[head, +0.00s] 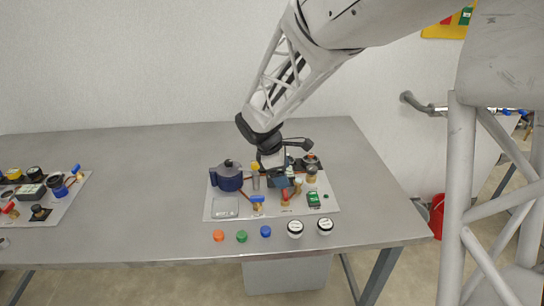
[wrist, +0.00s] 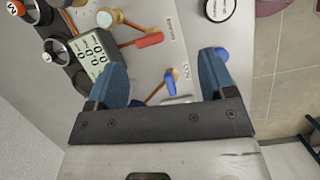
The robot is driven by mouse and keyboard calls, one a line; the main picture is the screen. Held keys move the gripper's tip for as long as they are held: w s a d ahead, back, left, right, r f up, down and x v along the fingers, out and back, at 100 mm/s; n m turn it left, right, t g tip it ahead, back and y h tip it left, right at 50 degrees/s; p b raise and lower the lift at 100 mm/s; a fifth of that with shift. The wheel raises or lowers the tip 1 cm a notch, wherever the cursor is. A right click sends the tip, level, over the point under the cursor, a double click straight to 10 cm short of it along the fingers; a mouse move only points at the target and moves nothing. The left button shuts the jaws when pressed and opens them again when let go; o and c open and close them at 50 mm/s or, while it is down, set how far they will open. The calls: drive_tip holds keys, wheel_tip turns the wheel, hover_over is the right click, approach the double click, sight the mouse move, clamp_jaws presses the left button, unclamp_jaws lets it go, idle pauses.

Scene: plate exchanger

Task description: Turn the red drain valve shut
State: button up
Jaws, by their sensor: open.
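The red drain valve's handle (wrist: 149,40) lies in the upper middle of the wrist view, just beyond the fingertips and not between them. In the head view the red handle (head: 285,197) stands on the grey board (head: 218,213), just below my gripper (head: 280,182). My gripper, also in the wrist view (wrist: 163,65), is open and empty, with its two blue fingers spread apart. A blue valve handle (wrist: 170,82) shows between the fingers, lower down. The red valve's body is partly hidden in the head view.
Coloured caps, orange (head: 218,236), green (head: 242,237) and blue (head: 265,231), and two white jars line the front. The table's middle left is clear.

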sight(285, 192)
drive_tip(key=shift+n+h, duration=0.3)
drive_tip(key=shift+n, duration=0.6)
drive_tip(key=w+a+f, duration=0.1)
drive_tip(key=w+f, duration=0.1)
drive_tip(key=shift+w+a+f, duration=0.35)
drive_tip(key=shift+a, duration=0.05)
drive_tip(key=shift+d+f, duration=0.1)
drive_tip(key=shift+f, duration=0.05)
drive_tip(key=shift+x, duration=3.75)
drive_tip(key=shift+c, duration=0.2)
drive_tip(key=c, duration=0.9)
